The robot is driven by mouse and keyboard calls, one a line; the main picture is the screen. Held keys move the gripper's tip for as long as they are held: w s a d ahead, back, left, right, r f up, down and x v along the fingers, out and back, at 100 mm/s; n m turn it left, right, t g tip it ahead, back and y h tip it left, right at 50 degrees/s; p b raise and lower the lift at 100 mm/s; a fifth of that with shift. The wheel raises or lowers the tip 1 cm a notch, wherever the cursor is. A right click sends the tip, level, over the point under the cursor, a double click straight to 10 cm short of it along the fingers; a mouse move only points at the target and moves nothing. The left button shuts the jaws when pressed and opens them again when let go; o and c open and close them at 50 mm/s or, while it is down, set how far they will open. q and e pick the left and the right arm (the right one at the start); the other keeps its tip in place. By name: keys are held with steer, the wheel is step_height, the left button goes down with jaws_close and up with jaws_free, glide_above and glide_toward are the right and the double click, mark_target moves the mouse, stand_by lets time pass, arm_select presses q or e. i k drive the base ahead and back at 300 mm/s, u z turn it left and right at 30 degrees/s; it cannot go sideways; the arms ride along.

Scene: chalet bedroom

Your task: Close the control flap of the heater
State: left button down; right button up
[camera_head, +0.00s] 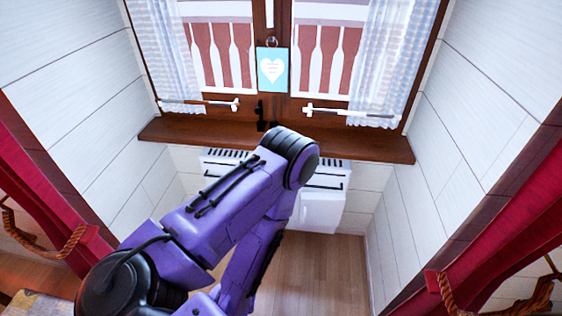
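The white heater (335,167) is on the wall under the wooden window sill, with dark slots along its top. A white panel (318,212) stands out at its lower right front; it looks like the control flap hanging open, but its hinge is hidden. My purple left arm reaches in from the lower left, its elbow in front of the heater and its lower part bending back down. It covers the middle of the heater and the panel's left edge. My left gripper does not show, nor does my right arm or gripper.
The wooden sill (365,145) juts out above the heater. White plank walls close in on both sides. Red curtains with rope ties (497,232) hang at left and right. The wooden floor (335,275) below the heater is clear.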

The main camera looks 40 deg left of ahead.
mark_target(315, 209)
steer(key=k, duration=0.35)
steer(key=u, duration=1.8)
steer(key=i, duration=0.9)
steer(key=z, duration=1.8)
